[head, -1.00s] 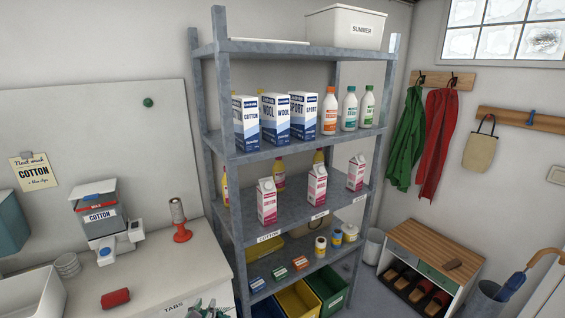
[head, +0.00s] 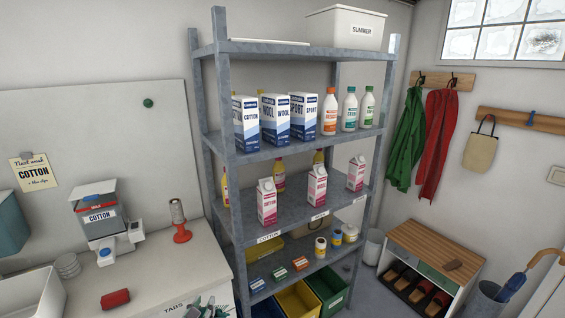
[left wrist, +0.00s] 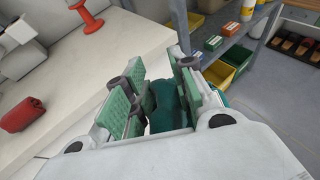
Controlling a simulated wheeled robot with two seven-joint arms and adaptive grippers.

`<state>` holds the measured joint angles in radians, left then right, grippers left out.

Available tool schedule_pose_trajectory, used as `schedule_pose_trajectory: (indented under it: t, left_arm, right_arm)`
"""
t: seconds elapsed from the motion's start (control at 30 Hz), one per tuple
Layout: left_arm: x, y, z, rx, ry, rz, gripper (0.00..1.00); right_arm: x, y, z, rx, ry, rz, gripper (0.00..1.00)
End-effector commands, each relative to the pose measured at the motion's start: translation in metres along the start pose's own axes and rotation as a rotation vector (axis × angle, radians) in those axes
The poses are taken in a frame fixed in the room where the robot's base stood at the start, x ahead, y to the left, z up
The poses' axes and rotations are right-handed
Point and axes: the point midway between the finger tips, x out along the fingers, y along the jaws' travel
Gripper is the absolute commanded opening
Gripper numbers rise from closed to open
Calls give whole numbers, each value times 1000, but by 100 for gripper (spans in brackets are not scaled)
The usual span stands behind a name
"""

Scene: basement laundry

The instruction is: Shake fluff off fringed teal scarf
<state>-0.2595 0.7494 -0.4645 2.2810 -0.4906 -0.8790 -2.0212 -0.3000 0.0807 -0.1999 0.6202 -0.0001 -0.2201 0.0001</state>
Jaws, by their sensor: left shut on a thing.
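My left gripper (head: 206,310) shows only in part at the bottom edge of the head view, in front of the white counter. In the left wrist view its green-padded fingers (left wrist: 158,82) are closed around a bunched dark teal cloth, the scarf (left wrist: 167,108). Folds of the scarf show between the fingers; the rest, with any fringe, is hidden behind the gripper or out of frame. I cannot make out any fluff on it. My right gripper is not in view.
A grey shelf rack (head: 300,142) with boxes and bottles stands close by. Grey floor is open beside it.

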Motion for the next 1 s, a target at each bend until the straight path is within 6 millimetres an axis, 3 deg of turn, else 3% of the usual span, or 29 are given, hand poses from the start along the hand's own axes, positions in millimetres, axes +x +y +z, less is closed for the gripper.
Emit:
schedule_pose_trajectory:
  t: [0.27,1.0]
  left_arm:
    - [15,0,-37,-3,0,0,0]
    - [15,0,-36,0,-2,-1,0]
  right_arm:
    - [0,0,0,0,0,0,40]
    - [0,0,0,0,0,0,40]
